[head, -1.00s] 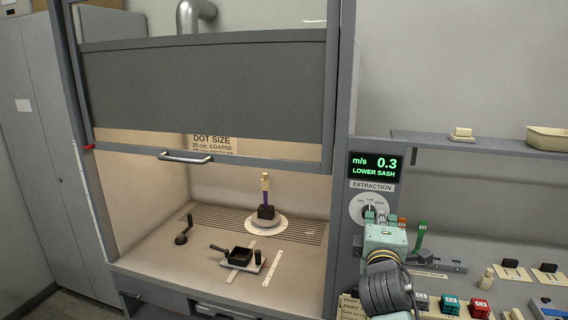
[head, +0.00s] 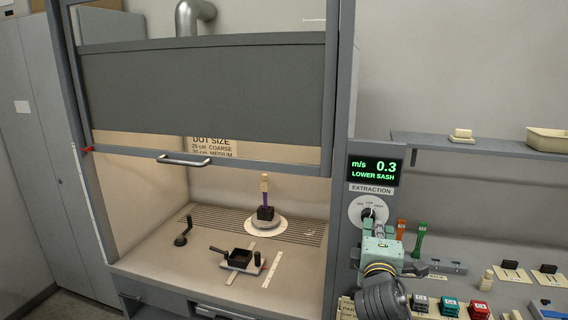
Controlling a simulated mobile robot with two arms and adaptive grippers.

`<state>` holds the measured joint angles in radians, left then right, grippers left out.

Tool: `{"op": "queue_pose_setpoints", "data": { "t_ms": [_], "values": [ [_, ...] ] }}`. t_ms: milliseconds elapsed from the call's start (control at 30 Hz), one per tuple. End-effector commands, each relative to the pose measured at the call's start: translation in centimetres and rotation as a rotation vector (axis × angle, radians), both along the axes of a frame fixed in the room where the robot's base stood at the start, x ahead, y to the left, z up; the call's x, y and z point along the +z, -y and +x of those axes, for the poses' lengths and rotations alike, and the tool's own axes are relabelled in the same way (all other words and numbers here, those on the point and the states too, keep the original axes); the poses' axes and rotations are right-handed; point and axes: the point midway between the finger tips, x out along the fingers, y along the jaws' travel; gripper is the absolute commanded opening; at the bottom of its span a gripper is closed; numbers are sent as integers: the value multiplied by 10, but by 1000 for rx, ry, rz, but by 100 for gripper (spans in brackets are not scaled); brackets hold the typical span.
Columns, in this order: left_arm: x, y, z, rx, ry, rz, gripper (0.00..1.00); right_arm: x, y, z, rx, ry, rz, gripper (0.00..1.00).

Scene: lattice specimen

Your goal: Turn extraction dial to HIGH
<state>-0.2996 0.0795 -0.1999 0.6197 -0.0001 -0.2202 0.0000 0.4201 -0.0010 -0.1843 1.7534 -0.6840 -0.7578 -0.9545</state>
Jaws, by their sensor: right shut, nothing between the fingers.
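The extraction dial (head: 370,209) is a round white plate with a dark knob on the fume hood's right post, under the label EXTRACTION. The display (head: 374,169) above it reads 0.3 m/s and LOWER SASH. My right gripper (head: 369,222) is shut and empty, at the lower part of the dial, in front of it in the picture. It hides the lower edge of the dial; whether it touches the knob I cannot tell. The knob's exact setting is too small to read. My left gripper is not in view.
The hood sash (head: 200,95) is part raised, with a handle (head: 184,160) on its lower edge. Right of my arm are orange and green tools (head: 420,238) and coloured blocks (head: 450,306).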

Motion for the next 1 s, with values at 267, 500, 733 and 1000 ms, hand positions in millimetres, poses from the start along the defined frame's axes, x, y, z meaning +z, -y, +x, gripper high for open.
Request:
{"op": "queue_pose_setpoints", "data": {
  "t_ms": [267,500,733,1000],
  "values": [
    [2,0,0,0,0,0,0,-1,-1,0,7,-1,1,0],
    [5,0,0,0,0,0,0,-4,4,-4,5,0,2,0],
    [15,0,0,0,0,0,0,-3,-2,-29,4,-1,2,0],
    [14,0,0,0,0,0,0,-4,-10,-56,2,0,1,0]
  ]
}}
